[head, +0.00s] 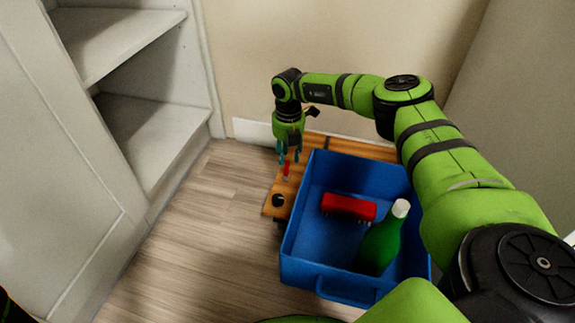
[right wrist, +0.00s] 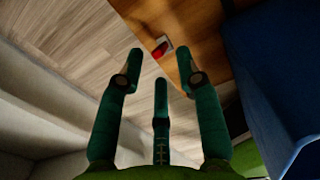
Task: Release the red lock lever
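The red lock lever (head: 287,169) stands on the wooden board at its left part, just below my right gripper (head: 287,157) in the head view. Whether a finger touches the lever cannot be told. My left gripper is not in view.
A blue crate (head: 302,235) stands on the wooden board (head: 345,147), right of the lever. It holds a red object (head: 348,207) and a green bottle (head: 381,243). A black knob (head: 278,200) sits near the board's front-left corner. White shelving (head: 150,135) stands left; floor between is clear.

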